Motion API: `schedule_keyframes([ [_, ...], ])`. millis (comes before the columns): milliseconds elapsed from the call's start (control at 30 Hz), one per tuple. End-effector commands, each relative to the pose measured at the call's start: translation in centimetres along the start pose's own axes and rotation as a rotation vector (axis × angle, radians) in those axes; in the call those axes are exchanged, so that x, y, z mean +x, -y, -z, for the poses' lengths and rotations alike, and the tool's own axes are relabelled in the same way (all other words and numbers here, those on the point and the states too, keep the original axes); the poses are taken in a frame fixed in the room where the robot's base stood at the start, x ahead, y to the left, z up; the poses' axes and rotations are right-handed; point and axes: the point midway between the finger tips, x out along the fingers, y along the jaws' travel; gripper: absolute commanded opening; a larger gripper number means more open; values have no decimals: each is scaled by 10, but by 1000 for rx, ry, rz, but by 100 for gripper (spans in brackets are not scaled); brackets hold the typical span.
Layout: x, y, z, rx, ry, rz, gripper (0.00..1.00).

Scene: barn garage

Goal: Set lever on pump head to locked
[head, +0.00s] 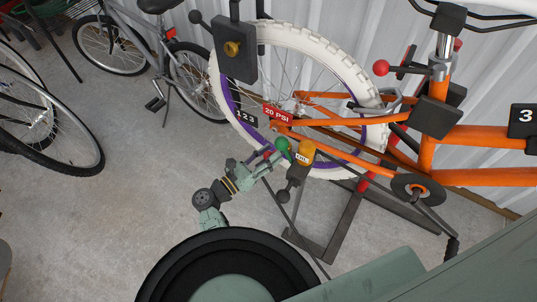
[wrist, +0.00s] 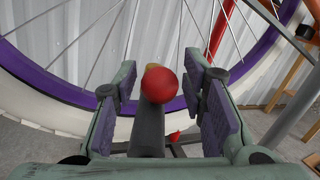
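In the wrist view a red ball (wrist: 160,84) tops a dark grey lever (wrist: 149,125) that stands between the two fingers. My gripper (wrist: 163,95) is open around it, with gaps visible beside the ball. A yellow-orange part shows just behind the ball. In the head view my gripper (head: 270,160) is low beside the bike's rear wheel. A dark unit with an orange knob (head: 306,151) and a small label is right of it, and a green ball (head: 282,145) is close by. I cannot tell the pump head's lever setting; the gripper partly hides this area.
The orange bike (head: 470,177) stands on a dark stand (head: 343,222). Its white tire (head: 330,50) is close to my gripper. A red 20 PSI tag (head: 278,114) is at the hub. A dark box (head: 235,52) hangs above. Other bikes stand left; the floor (head: 120,210) between is clear.

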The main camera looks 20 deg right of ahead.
Motion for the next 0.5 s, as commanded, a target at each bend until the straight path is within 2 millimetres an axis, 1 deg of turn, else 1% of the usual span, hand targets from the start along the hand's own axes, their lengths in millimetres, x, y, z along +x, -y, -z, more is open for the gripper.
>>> schedule_keyframes([
  [33,0,0,0,0,0,0,44],
  [67,0,0,0,0,0,0,46],
  [367,-1,0,0,0,0,0,46],
  [467,-9,-1,0,0,0,-3,46],
  [500,-14,-1,0,0,0,-5,46],
])
